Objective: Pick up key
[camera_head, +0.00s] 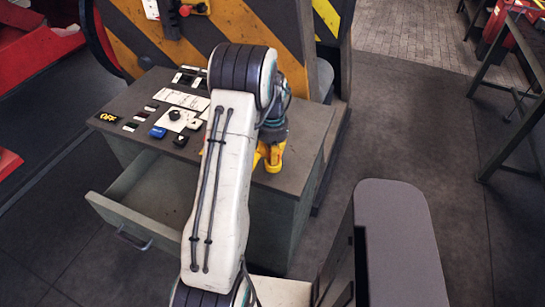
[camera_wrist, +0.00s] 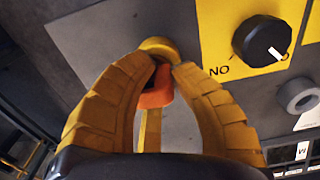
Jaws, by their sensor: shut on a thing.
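My gripper has ribbed yellow fingers (camera_wrist: 155,68) that curve together at the tips in the wrist view. It is shut on the key (camera_wrist: 156,88), a small orange piece showing between the fingers. A round yellow piece (camera_wrist: 158,46) shows just beyond the fingertips; I cannot tell if it is part of the key. In the head view, my gripper (camera_head: 275,158) is low over the right part of the grey console top (camera_head: 305,130). The key is hidden there behind my arm and gripper.
A black knob (camera_wrist: 262,41) on a yellow plate and a grey ring (camera_wrist: 299,95) are right of my gripper. The console has a blue button (camera_head: 157,132) and an open, empty-looking drawer (camera_head: 135,207) in front. A striped panel (camera_head: 180,40) stands behind.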

